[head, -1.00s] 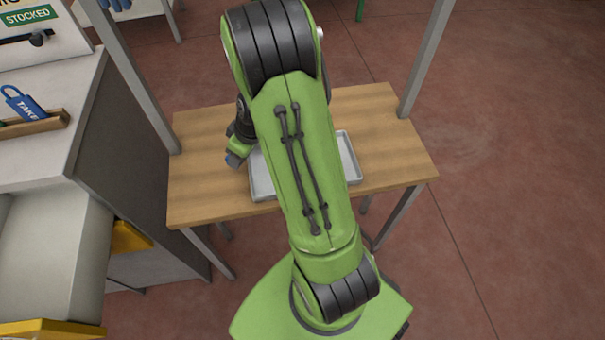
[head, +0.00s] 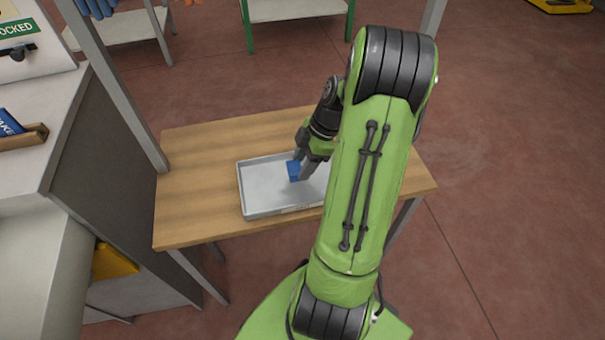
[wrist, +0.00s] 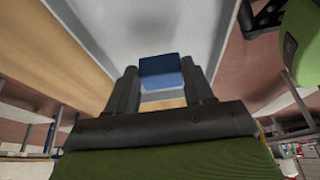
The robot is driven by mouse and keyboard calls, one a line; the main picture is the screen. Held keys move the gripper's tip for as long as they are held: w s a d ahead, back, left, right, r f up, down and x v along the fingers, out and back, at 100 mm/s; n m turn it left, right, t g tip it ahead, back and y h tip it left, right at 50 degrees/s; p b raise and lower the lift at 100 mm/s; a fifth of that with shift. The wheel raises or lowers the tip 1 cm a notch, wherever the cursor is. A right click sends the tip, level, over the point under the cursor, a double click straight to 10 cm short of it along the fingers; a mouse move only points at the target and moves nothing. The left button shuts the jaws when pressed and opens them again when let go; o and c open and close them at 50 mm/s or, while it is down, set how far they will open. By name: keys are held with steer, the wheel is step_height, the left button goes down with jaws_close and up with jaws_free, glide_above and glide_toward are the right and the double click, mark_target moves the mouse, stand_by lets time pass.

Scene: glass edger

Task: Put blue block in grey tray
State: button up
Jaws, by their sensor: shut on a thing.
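The blue block (head: 294,171) is between the fingers of my gripper (head: 302,172), over the inside of the grey tray. The wrist view also shows the blue block (wrist: 161,70) between the two dark fingers of my gripper (wrist: 161,85), which is shut on it. The grey tray (head: 258,208) lies on the wooden table, and its right part is hidden behind my arm. I cannot tell whether the block touches the tray floor. No other thing shows inside the visible part of the tray.
The wooden table (head: 188,200) has bare room left of the tray. Grey posts (head: 118,95) rise at the table's back left and right. A grey cabinet (head: 115,165) stands close on the left. A green-legged table (head: 290,12) is farther back.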

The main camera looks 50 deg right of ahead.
step_height(320, 180, down, 3)
steer(key=shift+f+b, duration=0.1)
steer(key=shift+b, duration=0.35)
steer(key=o, duration=1)
